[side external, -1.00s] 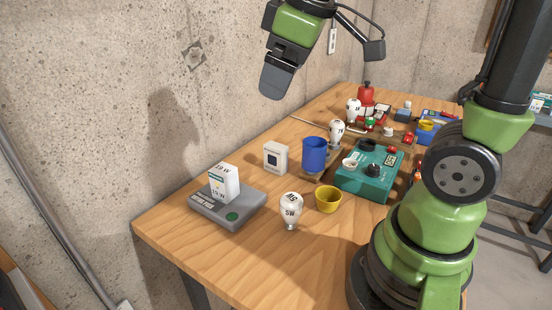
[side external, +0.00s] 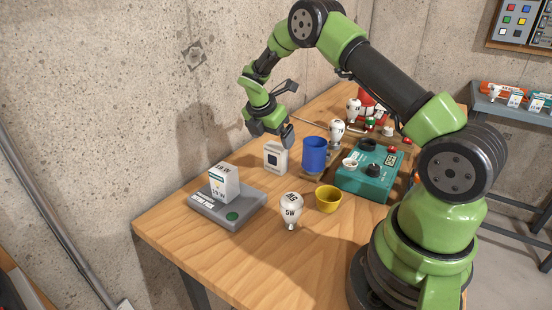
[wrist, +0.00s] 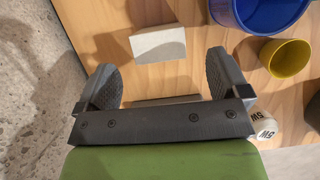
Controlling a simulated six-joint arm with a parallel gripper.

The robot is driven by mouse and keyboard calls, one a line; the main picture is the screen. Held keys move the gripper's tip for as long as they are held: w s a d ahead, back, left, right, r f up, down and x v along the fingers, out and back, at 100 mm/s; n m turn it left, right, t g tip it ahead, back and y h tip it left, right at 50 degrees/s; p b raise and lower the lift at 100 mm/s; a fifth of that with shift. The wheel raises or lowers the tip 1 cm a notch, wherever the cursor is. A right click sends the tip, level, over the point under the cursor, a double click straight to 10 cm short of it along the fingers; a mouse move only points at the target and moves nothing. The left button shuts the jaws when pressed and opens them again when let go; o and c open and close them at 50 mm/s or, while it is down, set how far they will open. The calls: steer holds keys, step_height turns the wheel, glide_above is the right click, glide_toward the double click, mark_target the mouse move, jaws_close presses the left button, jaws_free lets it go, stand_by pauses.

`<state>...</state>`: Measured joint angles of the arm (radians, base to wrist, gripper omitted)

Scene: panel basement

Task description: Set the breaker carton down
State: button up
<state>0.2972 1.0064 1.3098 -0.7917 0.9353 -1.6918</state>
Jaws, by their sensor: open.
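The white carton with a dark square on its face (side external: 276,160), which I take for the breaker carton, stands upright on the wooden table, left of the blue cup. Its pale top (wrist: 158,45) shows in the wrist view, ahead of the space between my fingers. My gripper (side external: 271,135) is open and close above the carton, pointing down. In the wrist view my gripper's fingers (wrist: 165,78) are apart with nothing between them. I cannot tell whether a finger touches the carton.
A blue cup (side external: 315,155) stands just right of the carton, with a yellow cup (side external: 328,199) and a bulb (side external: 291,208) nearer. A white 15 W box (side external: 224,183) stands on a grey scale (side external: 208,213). A teal device (side external: 368,180) is at right. The front left table is clear.

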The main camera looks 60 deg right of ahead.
mark_target(276, 146)
steer(key=x, duration=0.6)
steer(key=shift+d+f, duration=0.2)
steer(key=shift+f, duration=0.05)
steer(key=shift+w, duration=0.1)
steer(key=c, duration=1.1)
